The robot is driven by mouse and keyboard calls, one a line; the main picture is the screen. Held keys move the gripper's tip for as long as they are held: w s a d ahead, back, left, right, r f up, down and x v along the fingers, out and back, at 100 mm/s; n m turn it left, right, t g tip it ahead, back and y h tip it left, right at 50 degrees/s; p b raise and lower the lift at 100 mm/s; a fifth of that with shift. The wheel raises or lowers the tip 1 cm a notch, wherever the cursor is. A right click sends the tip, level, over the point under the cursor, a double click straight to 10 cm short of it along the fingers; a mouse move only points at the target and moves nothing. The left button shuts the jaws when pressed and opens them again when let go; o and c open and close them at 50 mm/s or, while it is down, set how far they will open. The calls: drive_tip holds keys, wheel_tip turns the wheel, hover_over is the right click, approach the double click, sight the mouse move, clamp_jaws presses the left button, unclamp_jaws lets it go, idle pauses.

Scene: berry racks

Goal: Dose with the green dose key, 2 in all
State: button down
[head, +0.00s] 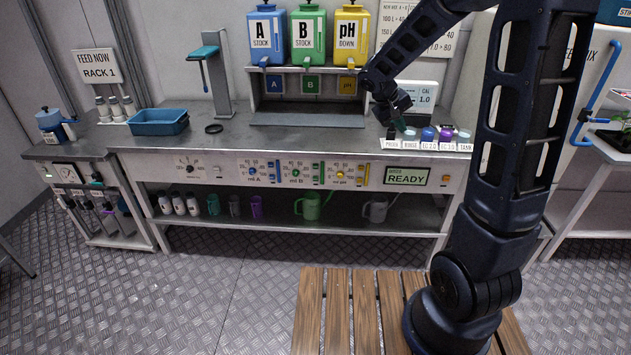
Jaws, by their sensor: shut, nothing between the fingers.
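The green dose key (317,173) is on the front panel of the bench, beside the green dial (297,173) marked B. A blue key (277,173) and a yellow key (362,175) sit beside their own dials on the same panel. The green B stock tank (307,34) stands on the shelf above, between the blue A tank (267,34) and the yellow pH down tank (351,34). My gripper (404,124) is shut and empty, above the right part of the bench near the small bottles. It is up and right of the green key, apart from it.
Several small capped bottles (427,134) stand behind labels under my gripper. A panel display (408,177) reads READY. A blue tray (159,122) and a black ring (213,129) lie at left. The bench top (260,138) is clear in the middle.

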sight(316, 179)
drive_tip(key=w+a+f+n+t+h, duration=0.1)
drive_tip(key=w+a+f+n+t, duration=0.1)
drive_tip(key=w+a+f, duration=0.55)
drive_tip(key=w+a+f+n+t+h, duration=0.15)
drive_tip(key=w+a+f, duration=0.25)
drive_tip(key=a+f, duration=0.55)
drive_tip(key=a+f+n+t, duration=0.1)
drive_tip(key=a+f, duration=0.3)
drive_tip(key=f, duration=0.4)
drive_tip(key=a+f+n+t+y, duration=0.1)
drive_tip(key=a+f, duration=0.3)
drive_tip(key=f, duration=0.4)
drive_tip(key=a+f+n+t+y, duration=0.1)
drive_tip(key=a+f+n, duration=0.2)
drive_tip(key=a+f, duration=0.2)
wheel_tip(316, 179, down, 3)
drive_tip(key=shift+w+f, duration=0.1)
drive_tip(key=shift+w, duration=0.25)
drive_tip(key=shift+n, duration=0.25)
drive_tip(key=shift+w, duration=4.4)
drive_tip(key=shift+w, duration=0.15)
drive_tip(key=shift+w, duration=0.3)
